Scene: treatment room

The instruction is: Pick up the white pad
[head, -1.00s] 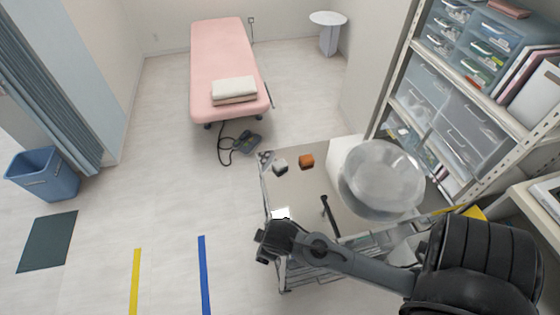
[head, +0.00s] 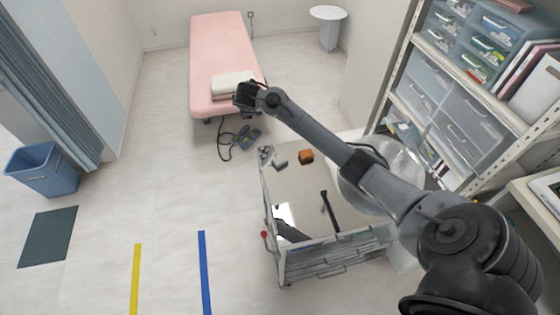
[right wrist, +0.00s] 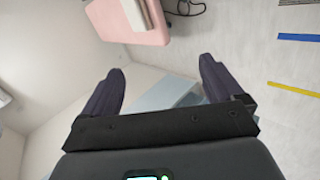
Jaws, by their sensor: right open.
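The white pad (head: 286,212) appears to be the small white square lying flat on the left side of the metal cart top (head: 310,190). My right gripper (head: 246,113) is raised beyond the cart's far left corner, in front of the bed's near end in the head view. It is well away from the pad. In the right wrist view its two dark fingers (right wrist: 162,68) are spread with nothing between them. The pad does not show clearly in that view. My left gripper is not in view.
A clear bowl (head: 408,165) is partly hidden behind my arm. A pink bed (head: 218,50) holds folded towels (head: 228,84). Shelving (head: 470,110) stands at right.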

